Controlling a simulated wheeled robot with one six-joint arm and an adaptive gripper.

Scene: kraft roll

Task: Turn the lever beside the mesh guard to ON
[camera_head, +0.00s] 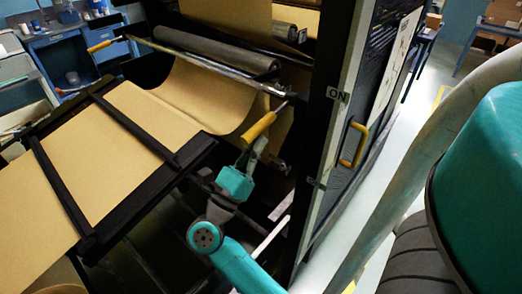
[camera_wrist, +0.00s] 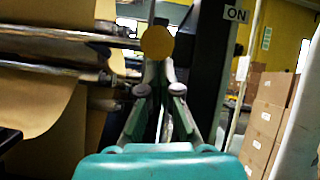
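The lever has a yellow grip (camera_head: 259,127) and sits at the front of the machine, left of the dark post. In the wrist view its round yellow end (camera_wrist: 157,42) shows whole, at my fingertips. My gripper (camera_head: 256,151) is right at the grip's lower left end. Its two fingers (camera_wrist: 157,80) converge towards the yellow end with a narrow gap between them. Whether they touch or clasp the lever is unclear.
A yellow handle (camera_head: 352,146) is on the panel right of the post. Kraft paper (camera_head: 150,112) runs over a dark frame on the left, below a grey roller (camera_head: 217,49). Cardboard boxes (camera_wrist: 266,120) are stacked at the right. Floor (camera_head: 385,225) shows right of the machine.

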